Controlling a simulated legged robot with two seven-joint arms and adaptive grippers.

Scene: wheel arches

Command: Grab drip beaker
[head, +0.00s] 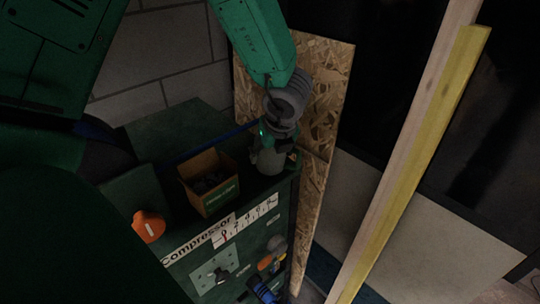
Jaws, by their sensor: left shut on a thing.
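The drip beaker (268,161) shows as a small greyish vessel at the right end of the dark bench top, close to the chipboard panel. My left gripper (272,147) reaches down on it from above and is shut on it. The fingers are dark and small here, so their exact hold on the beaker is hard to see. The beaker looks roughly upright; I cannot tell whether it touches the surface. My right gripper is not in view.
An open cardboard box (208,198) with dark contents stands left of the beaker. An orange object (148,226) lies farther left. A chipboard panel (322,105) rises behind and right. A yellow-edged wooden post (425,135) stands to the right. A compressor panel (215,270) faces below.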

